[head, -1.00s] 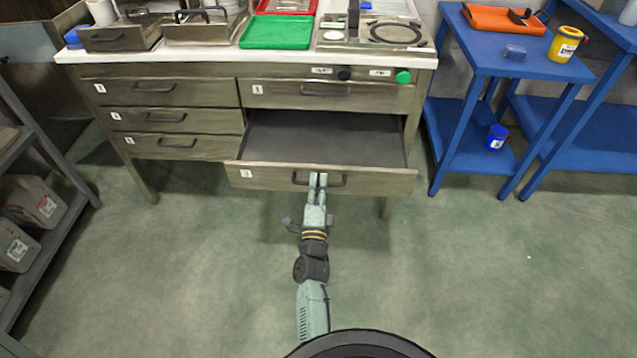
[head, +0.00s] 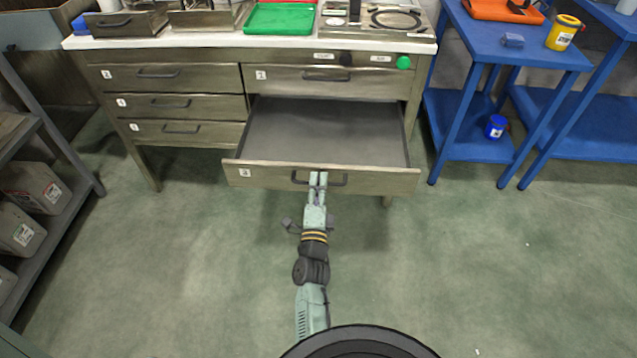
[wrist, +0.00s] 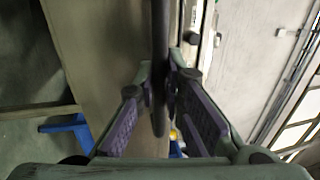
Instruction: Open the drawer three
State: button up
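Drawer three (head: 265,176) is the lower right drawer of the workbench, marked with a 3. It stands pulled well out, and its grey inside is empty. Its dark bar handle (head: 338,184) is on the front panel. My gripper (head: 318,178) is at the middle of this handle, with its fingers on either side of the bar. In the wrist view the handle (wrist: 160,35) runs upright between the two finger pads of my gripper (wrist: 160,85), which are closed in on it. The exact contact is partly hidden by the fingers.
The other drawers, such as the upper right one (head: 390,83), are shut. A green tray (head: 280,18) lies on the worktop. A blue table (head: 480,40) stands to the right and a grey shelf with bins (head: 35,190) to the left. The green floor (head: 440,270) around my arm is clear.

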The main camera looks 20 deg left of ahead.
jog(key=o, duration=0.4)
jog(key=shift+o, duration=0.2)
